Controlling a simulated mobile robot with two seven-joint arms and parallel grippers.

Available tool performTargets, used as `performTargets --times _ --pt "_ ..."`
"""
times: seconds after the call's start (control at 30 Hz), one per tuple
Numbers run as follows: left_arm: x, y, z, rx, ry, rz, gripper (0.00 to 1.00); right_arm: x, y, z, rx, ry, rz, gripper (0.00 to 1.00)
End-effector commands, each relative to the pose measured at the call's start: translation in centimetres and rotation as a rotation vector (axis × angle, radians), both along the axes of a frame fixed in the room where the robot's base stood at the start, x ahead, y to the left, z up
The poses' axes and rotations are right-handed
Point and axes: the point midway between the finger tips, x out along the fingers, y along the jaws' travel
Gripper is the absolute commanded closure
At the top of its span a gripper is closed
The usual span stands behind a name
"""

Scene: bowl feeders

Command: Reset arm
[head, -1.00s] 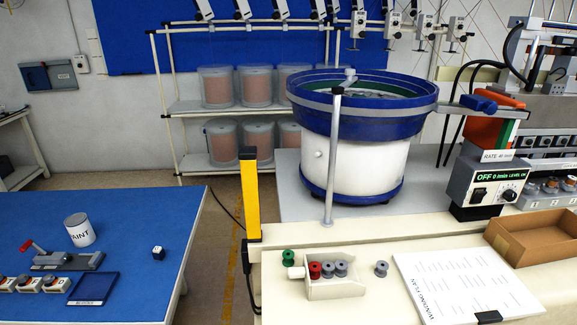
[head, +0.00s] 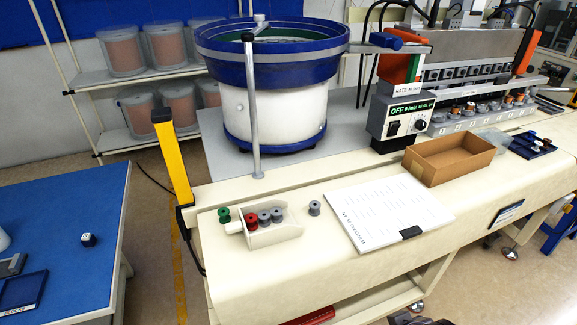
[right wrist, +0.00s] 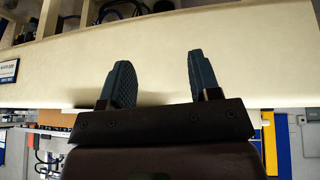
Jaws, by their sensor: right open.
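My right gripper (right wrist: 158,84) shows in the right wrist view with its two dark fingers spread apart and nothing between them. Its fingertips lie against the view of the cream bench (right wrist: 220,50); whether they touch it I cannot tell. My left gripper is not in view.
The cream bench (head: 290,275) carries a blue bowl feeder (head: 272,70), a small tray of spools (head: 275,238), a paper sheet (head: 385,212), a cardboard box (head: 450,155) and a control box (head: 405,115). A blue table (head: 75,210) stands left, across a floor gap.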

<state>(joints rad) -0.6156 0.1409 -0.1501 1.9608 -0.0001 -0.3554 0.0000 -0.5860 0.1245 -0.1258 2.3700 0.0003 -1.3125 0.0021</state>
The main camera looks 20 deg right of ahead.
Motion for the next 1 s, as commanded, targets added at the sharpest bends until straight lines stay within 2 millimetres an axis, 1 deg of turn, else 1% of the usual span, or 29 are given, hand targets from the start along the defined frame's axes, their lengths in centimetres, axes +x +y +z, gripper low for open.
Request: performTargets --times 0.03,0.17,0.3,0.5,0.7,1.0 --pt "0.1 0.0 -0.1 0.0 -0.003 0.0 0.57 0.4 0.0 -0.8 0.0 -0.025 0.004 0.43" --pt "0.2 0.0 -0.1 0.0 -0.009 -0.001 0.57 1.7 0.0 -2.9 0.0 -0.117 0.017 0.43" --pt "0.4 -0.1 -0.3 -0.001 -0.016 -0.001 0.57 3.1 0.0 -5.4 0.002 -0.241 0.034 0.43" --pt "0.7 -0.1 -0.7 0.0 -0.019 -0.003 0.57 4.2 0.0 -8.3 0.006 -0.411 0.056 0.43" --pt "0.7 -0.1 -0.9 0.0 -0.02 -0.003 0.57 4.4 0.1 -9.6 0.009 -0.513 0.069 0.43" --pt "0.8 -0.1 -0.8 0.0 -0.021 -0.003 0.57 4.4 0.1 -9.8 0.009 -0.531 0.071 0.43"
